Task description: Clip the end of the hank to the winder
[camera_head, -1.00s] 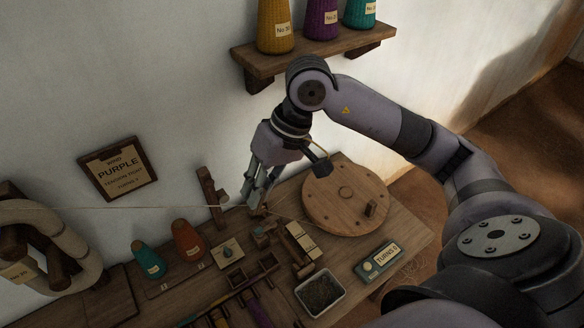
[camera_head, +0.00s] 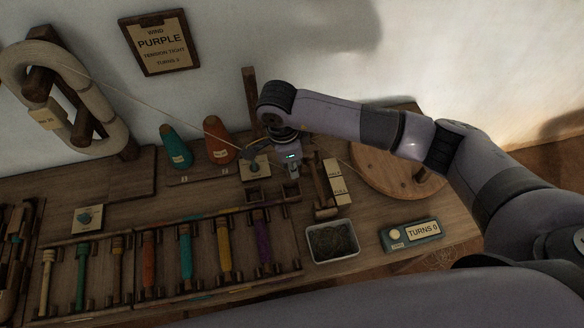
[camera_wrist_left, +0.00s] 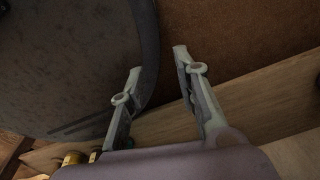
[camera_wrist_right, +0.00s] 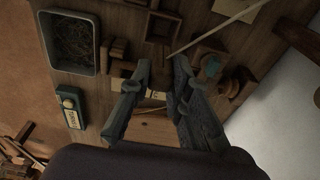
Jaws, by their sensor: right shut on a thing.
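The cream hank (camera_head: 100,125) hangs on wooden pegs at the left of the head view. A thin yarn (camera_head: 165,105) runs from it to the right, towards my right gripper (camera_head: 290,168). That gripper is shut on the yarn end, above the bench; its fingertips are small and partly hidden in the head view. In the right wrist view a pale strand (camera_wrist_right: 218,28) runs up and right from near the fingers (camera_wrist_right: 160,75). The winder's round wooden wheel (camera_head: 372,172) is partly behind my right arm. My left gripper (camera_wrist_left: 158,62) is open and empty, seen only in its wrist view.
An upright post (camera_head: 249,95), teal cone (camera_head: 175,147) and orange cone (camera_head: 217,145) stand at the back. A rack of coloured bobbins (camera_head: 205,250), a scrap tray (camera_head: 332,241) and a "TURNS 0" counter (camera_head: 411,235) lie in front. A "PURPLE" sign (camera_head: 158,43) hangs above.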

